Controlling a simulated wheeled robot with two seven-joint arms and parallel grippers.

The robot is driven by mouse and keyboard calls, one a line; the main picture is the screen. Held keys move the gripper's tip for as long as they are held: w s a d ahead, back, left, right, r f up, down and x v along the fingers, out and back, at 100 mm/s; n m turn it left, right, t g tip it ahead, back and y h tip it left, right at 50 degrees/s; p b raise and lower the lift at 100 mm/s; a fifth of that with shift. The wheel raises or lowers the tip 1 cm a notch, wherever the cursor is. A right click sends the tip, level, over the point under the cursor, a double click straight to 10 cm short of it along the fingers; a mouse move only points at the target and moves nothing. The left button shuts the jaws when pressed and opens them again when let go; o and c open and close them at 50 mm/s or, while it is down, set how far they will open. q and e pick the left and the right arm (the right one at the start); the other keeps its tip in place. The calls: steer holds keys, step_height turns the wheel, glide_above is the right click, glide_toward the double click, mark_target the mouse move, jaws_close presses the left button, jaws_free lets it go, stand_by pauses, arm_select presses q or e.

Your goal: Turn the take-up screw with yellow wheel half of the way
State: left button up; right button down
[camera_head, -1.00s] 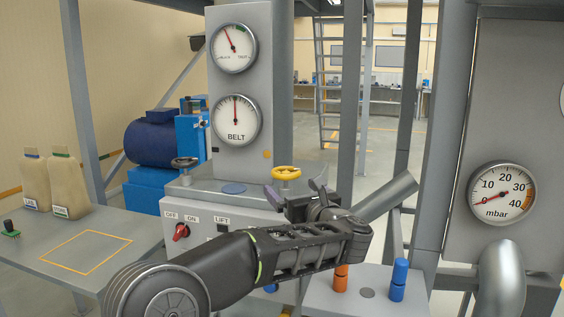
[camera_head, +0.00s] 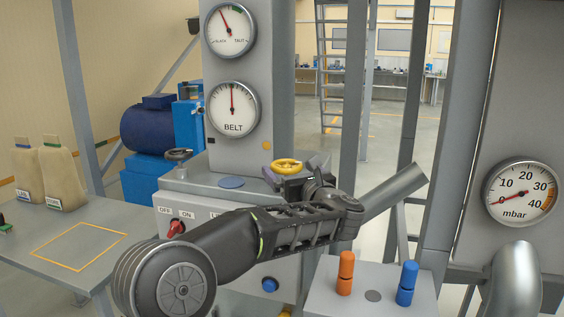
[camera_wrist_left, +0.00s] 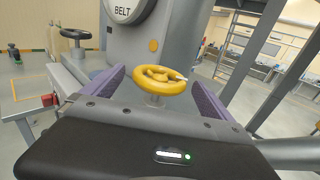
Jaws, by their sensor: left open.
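The yellow wheel (camera_head: 286,166) of the take-up screw sits on top of the grey control cabinet, below the BELT gauge (camera_head: 232,109). In the left wrist view the yellow wheel (camera_wrist_left: 160,80) shows on its short post between the two purple finger pads. My left gripper (camera_head: 285,180) is open, close to the wheel, with one finger on either side of it in the wrist view. I cannot tell whether either finger touches the rim. In the head view the gripper and arm hide the wheel's post. The BELT needle points about straight up. My right gripper is not in view.
A dark handwheel (camera_head: 178,155) stands left on the same cabinet. A red switch (camera_head: 176,227) is on its front. Orange (camera_head: 345,272) and blue (camera_head: 407,282) pegs stand on a block at right. A grey pipe (camera_head: 395,192) slants behind my wrist. Jugs (camera_head: 60,175) stand on the left table.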

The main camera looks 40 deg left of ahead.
mark_target(284, 161)
arm_select(q)
steer(key=p+x, duration=0.1)
steer(key=x, duration=0.3)
steer(key=shift+a+r, duration=0.1)
steer(key=shift+a, duration=0.05)
steer(key=shift+w+a, duration=0.35)
steer(key=shift+a, duration=0.2)
steer(key=c, duration=1.4)
steer(key=shift+f+b, duration=0.25)
steer(key=shift+b, duration=0.4)
steer(key=m+t+h+b, duration=0.1)
steer(key=t+h+b, duration=0.1)
steer(key=m+t+h+b, duration=0.1)
steer(key=m+b, duration=0.1)
steer(key=b, duration=0.1)
steer(key=d+m+t+h+b, duration=0.1)
steer(key=m+t+h+b, duration=0.1)
steer(key=b, duration=0.1)
steer(key=shift+w+f+t+h, duration=0.15)
steer(key=shift+w+t+h, duration=0.15)
steer(key=shift+w, duration=0.1)
steer(key=shift+w+d+r+m+t+h+b, duration=0.15)
steer(key=shift+m+t+h+b, duration=0.3)
steer(key=shift+m+h, duration=0.4)
steer(key=shift+w+d+r+m+t+h+b, duration=0.15)
steer(key=shift+m+t+h+b, duration=0.35)
steer(key=shift+h, duration=0.55)
steer(key=shift+m+h, duration=0.25)
steer(key=shift+h, duration=0.05)
